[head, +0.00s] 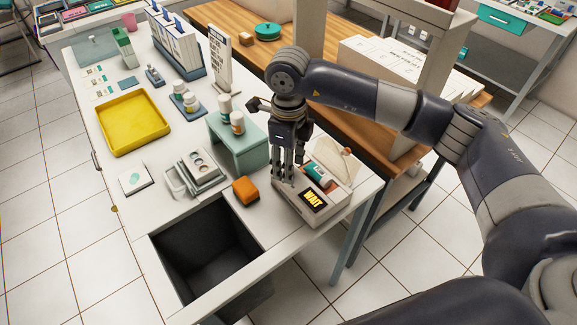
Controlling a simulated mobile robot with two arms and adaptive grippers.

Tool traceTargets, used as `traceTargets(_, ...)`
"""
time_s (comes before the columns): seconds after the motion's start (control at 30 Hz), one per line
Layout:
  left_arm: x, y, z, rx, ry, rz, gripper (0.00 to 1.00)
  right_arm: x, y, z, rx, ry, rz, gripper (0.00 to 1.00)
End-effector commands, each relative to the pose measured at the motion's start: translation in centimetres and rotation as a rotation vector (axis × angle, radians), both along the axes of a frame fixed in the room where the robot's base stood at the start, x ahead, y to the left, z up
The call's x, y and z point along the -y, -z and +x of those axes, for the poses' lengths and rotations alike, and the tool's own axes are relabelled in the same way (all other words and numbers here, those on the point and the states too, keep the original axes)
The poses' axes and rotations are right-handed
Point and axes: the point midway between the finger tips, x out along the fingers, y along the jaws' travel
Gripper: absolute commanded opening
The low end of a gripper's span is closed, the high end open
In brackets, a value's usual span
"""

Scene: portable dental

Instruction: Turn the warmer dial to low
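A small white box-like device (290,206) stands at the near right corner of the white table. It seems to be the warmer. A black panel on its front reads "WAIT" in yellow (313,200). A teal and red item (319,174) lies in its top under a raised clear lid (338,158). My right gripper (283,178) points down with its fingertips at the left part of the device. Whether they touch it, and how far apart they are, is unclear. I cannot make out the dial; the fingers may hide it. My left gripper is out of view.
An orange block (245,190) sits just left of the device. A teal stand (238,151) with bottles is behind it. A dark open bin (207,250) is at the near edge. A yellow tray (133,122) lies farther left. A wooden bench (335,101) runs behind.

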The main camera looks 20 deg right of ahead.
Motion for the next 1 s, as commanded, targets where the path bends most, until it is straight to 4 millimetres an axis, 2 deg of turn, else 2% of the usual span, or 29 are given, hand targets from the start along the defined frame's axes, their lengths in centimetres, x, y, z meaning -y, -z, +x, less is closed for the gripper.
traceTargets(0.2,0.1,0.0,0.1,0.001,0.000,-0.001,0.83,0.0,-5.0,0.1,0.006,-0.001,0.002,0.42)
traceTargets(0.4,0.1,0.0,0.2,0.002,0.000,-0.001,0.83,-0.1,-8.5,0.1,0.004,0.000,0.002,0.42)
traceTargets(0.6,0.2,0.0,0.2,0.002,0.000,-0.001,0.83,0.0,-9.9,0.0,0.002,0.001,0.001,0.42)
traceTargets(1.0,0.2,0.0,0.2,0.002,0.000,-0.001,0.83,0.0,-10.0,0.0,0.001,0.000,0.001,0.42)
